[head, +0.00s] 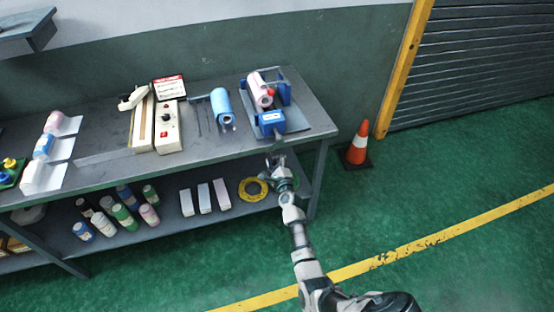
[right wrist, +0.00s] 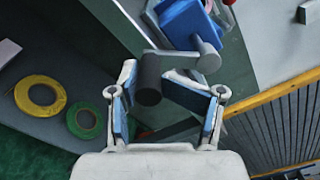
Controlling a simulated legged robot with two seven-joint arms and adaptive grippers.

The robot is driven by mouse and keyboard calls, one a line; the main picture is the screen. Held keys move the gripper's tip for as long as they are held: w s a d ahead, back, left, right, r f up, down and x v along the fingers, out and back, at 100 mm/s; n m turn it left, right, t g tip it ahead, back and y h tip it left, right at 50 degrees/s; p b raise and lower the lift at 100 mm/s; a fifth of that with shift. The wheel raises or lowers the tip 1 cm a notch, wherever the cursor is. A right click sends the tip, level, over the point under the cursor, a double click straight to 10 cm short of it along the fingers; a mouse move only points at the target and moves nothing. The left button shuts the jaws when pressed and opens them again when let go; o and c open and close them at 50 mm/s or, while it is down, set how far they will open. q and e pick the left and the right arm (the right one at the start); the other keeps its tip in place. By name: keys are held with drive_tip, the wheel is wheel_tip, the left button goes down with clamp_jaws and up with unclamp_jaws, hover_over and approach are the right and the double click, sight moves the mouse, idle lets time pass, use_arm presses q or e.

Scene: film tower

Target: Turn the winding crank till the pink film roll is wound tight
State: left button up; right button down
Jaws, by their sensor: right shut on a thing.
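The pink film roll (head: 260,90) sits on the blue winder (head: 271,123) at the right end of the bench. How tight its film is cannot be made out. In the right wrist view, the winding crank (right wrist: 180,56) is a grey arm ending in a dark round handle (right wrist: 148,82). My right gripper (head: 277,163) reaches up to the crank at the bench's front edge. It is shut on the handle, with its blue-padded fingers on either side. My left gripper is not in view.
A blue roll (head: 221,106) stands left of the winder, then a cream sealer (head: 166,125). The lower shelf holds bottles, pale boxes and a yellow ring (head: 253,189). An orange cone (head: 358,145) stands right of the bench. The green floor in front is clear.

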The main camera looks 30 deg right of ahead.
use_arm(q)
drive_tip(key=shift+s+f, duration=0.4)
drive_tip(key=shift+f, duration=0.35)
use_arm(e)
drive_tip(key=shift+w+a+f+m, duration=0.15)
drive_tip(key=shift+a+m, duration=0.1)
drive_tip(key=shift+a, duration=0.2)
drive_tip(key=shift+s+a+f+m, duration=0.15)
drive_tip(key=shift+a+m, duration=0.1)
drive_tip(key=shift+a, duration=0.15)
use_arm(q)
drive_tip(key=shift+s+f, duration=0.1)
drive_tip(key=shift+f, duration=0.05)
use_arm(e)
drive_tip(key=shift+w, duration=0.15)
drive_tip(key=c, duration=1)
unclamp_jaws()
use_arm(q)
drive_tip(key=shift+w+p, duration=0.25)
drive_tip(key=shift+p, duration=0.05)
use_arm(e)
drive_tip(key=shift+w+a, duration=0.15)
drive_tip(key=shift+w, duration=0.1)
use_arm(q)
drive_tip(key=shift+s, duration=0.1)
use_arm(e)
drive_tip(key=shift+d, duration=0.2)
